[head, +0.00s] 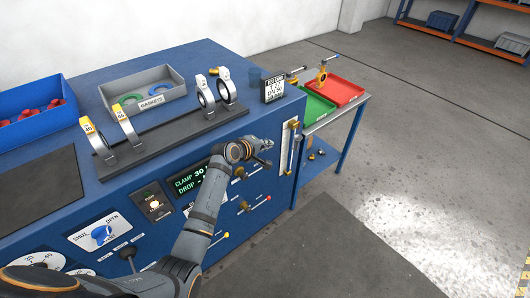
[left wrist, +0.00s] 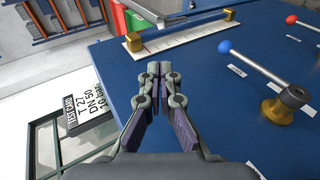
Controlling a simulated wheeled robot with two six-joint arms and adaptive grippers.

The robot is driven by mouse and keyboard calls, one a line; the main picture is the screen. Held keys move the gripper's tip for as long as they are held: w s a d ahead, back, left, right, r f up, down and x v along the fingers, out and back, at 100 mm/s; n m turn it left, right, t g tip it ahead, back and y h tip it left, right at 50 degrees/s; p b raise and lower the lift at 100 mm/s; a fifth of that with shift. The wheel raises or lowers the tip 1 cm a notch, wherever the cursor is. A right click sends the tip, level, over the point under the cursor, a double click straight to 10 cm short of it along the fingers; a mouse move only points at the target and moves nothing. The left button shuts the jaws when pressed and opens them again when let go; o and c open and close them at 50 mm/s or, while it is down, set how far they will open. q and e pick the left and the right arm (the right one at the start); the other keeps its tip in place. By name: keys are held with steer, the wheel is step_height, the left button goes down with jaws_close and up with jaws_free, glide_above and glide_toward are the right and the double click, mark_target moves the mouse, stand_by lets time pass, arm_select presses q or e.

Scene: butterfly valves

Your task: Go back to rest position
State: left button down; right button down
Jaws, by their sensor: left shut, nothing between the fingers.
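My left arm reaches in from the lower left in the head view. My left gripper (head: 266,146) is at the front of the blue bench, near its right end, left of the white upright scale. In the left wrist view the two fingers of my left gripper (left wrist: 159,72) are together, with nothing between them. The fingers are in front of the blue panel (left wrist: 210,80) and appear apart from the levers. My right gripper is not in view.
The blue bench (head: 188,62) carries clamps (head: 226,88), a grey gasket bin (head: 149,96) and a test card (head: 273,90). A scale (head: 288,146) and a blue-knobbed lever (left wrist: 225,47) are on its front. Red (head: 340,91) and green (head: 316,108) trays stand right. Floor (head: 440,150) is clear.

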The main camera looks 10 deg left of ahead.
arm_select(q)
steer(key=shift+s+r, duration=0.2)
steer(key=shift+r, duration=0.2)
steer(key=shift+f, duration=0.1)
steer(key=s+a+f+m+g+y+b, duration=0.1)
steer(key=s+a+f+m+g, duration=0.15)
steer(key=s+f, duration=0.7)
steer(key=s+a+f+m+g+y, duration=0.1)
steer(key=s+a+f+y, duration=0.3)
steer(key=f, duration=1)
steer(key=s+a+f+m+g+h+b, duration=0.1)
steer(key=s+f+m+g, duration=0.1)
steer(key=s+f, duration=0.8)
steer(key=s+a+f+m+g, duration=0.1)
steer(key=s+a+f+m, duration=0.1)
steer(key=s+f, duration=0.4)
steer(key=s+a+f+m+g+y, duration=0.1)
steer(key=s+f, duration=0.5)
steer(key=s, duration=1)
steer(key=s+a+f+m+g, duration=0.2)
steer(key=s+f, duration=0.4)
steer(key=s, duration=0.5)
steer(key=shift+a+m+y+b, duration=0.3)
steer(key=shift+a+m+y, duration=0.1)
steer(key=shift+a+m, duration=0.35)
steer(key=shift+s, duration=0.1)
